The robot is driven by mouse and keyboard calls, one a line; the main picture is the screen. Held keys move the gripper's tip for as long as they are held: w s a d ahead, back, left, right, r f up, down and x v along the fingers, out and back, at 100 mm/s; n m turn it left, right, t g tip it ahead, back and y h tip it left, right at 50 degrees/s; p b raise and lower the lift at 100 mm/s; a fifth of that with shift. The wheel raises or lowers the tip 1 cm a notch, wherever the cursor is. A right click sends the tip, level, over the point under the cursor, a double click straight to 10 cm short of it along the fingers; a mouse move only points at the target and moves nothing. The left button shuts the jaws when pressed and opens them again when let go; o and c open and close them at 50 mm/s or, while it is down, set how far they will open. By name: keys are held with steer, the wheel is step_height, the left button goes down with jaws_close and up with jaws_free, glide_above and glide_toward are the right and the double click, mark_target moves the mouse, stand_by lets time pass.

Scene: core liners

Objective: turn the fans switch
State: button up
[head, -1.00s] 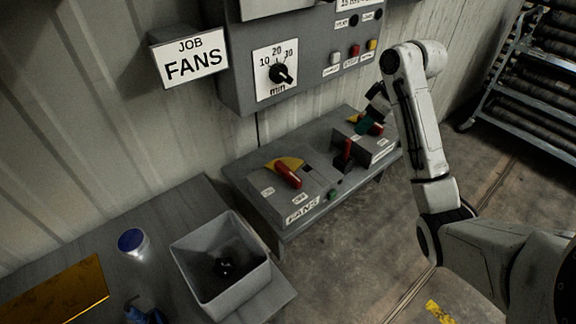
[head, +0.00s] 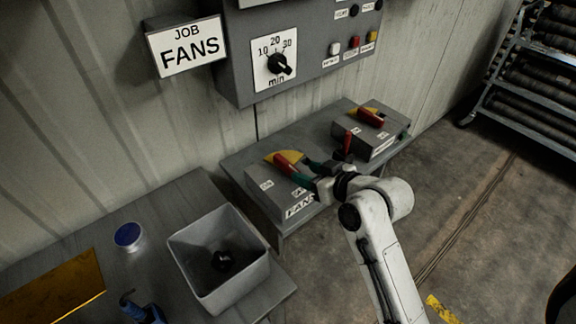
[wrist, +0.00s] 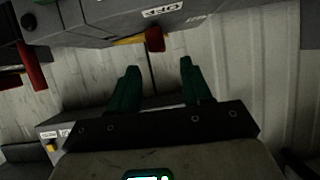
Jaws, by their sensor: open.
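The fans switch is a red lever (head: 285,165) on a yellow quarter plate, on top of the grey box with the FANS label (head: 298,208). My gripper (head: 303,172) is at the right side of this box, close to the lever, with my arm reaching in from the lower right. In the wrist view the two green fingers of my gripper (wrist: 160,72) are apart with nothing between their tips. A red handle (wrist: 155,40) shows just beyond the gap, under an OFF label (wrist: 163,12). I cannot tell whether a finger touches it. My gripper hides part of the lever and box in the head view.
A timer panel (head: 276,65) and JOB FANS sign (head: 188,47) hang above. A grey bin (head: 190,262) is at lower left.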

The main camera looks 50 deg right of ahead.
mark_target(290, 166)
steer(key=x, duration=0.9)
steer(key=shift+p, duration=0.35)
steer(key=shift+s, duration=0.1)
jaws_close()
stand_by(0.4)
